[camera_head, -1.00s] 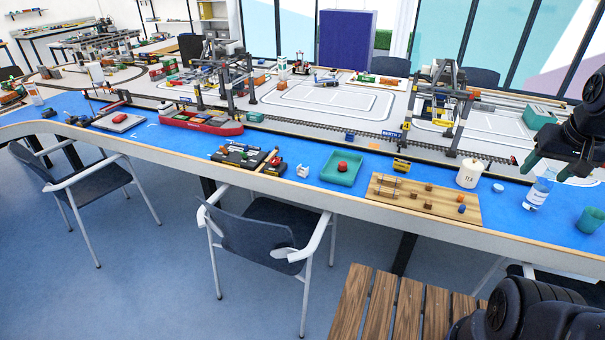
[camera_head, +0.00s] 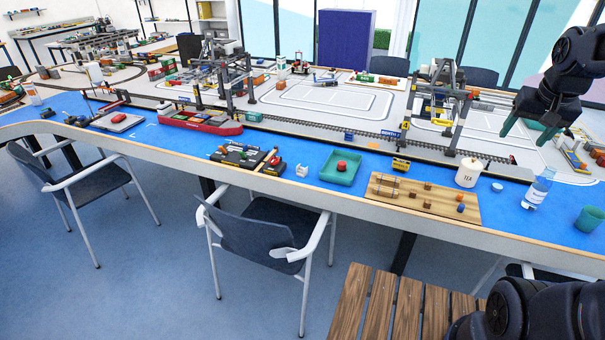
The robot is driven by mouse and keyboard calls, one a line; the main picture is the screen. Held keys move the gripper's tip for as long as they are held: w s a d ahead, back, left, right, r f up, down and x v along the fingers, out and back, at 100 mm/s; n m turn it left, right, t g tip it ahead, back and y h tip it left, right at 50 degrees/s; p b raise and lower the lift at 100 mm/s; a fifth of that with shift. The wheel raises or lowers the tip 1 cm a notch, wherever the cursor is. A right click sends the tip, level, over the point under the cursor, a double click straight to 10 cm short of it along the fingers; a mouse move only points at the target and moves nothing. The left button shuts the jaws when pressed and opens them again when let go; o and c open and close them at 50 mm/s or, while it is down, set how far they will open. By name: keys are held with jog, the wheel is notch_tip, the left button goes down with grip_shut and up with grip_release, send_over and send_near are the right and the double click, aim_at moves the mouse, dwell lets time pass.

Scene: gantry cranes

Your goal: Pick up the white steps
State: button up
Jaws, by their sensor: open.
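The white steps (camera_head: 302,170) are a small white block-like piece on the blue strip at the table's front, between a dark tool tray and a green tray. Their stepped shape is too small to make out clearly. My gripper (camera_head: 526,134) is at the right of the picture, in the air above the table and well to the right of the steps. Its two green fingers are apart and nothing shows between them.
Beside the steps are the green tray (camera_head: 333,179) with a red item and the dark tray (camera_head: 240,158). Right of them are a wooden board (camera_head: 404,205), white tea canister (camera_head: 467,173), bottle (camera_head: 538,188) and green cup (camera_head: 589,220). Gantry cranes (camera_head: 437,105) stand behind.

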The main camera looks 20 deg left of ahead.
jog(key=w+a, duration=1.2)
jog(key=w, duration=0.4)
jog(key=w+a+f+m, duration=0.1)
jog(key=w+a+f, duration=0.35)
jog(key=a, duration=0.45)
jog(key=w+a+f, duration=0.4)
jog(key=w+a, duration=0.2)
jog(key=a, duration=0.2)
jog(key=h, duration=0.1)
send_near(303, 169)
jog(key=shift+m, duration=0.3)
jog(key=x, duration=0.4)
jog(key=shift+w+d+f, duration=0.1)
jog(key=shift+w+f, duration=0.05)
jog(key=shift+x, duration=2.65)
jog(key=shift+c, duration=0.4)
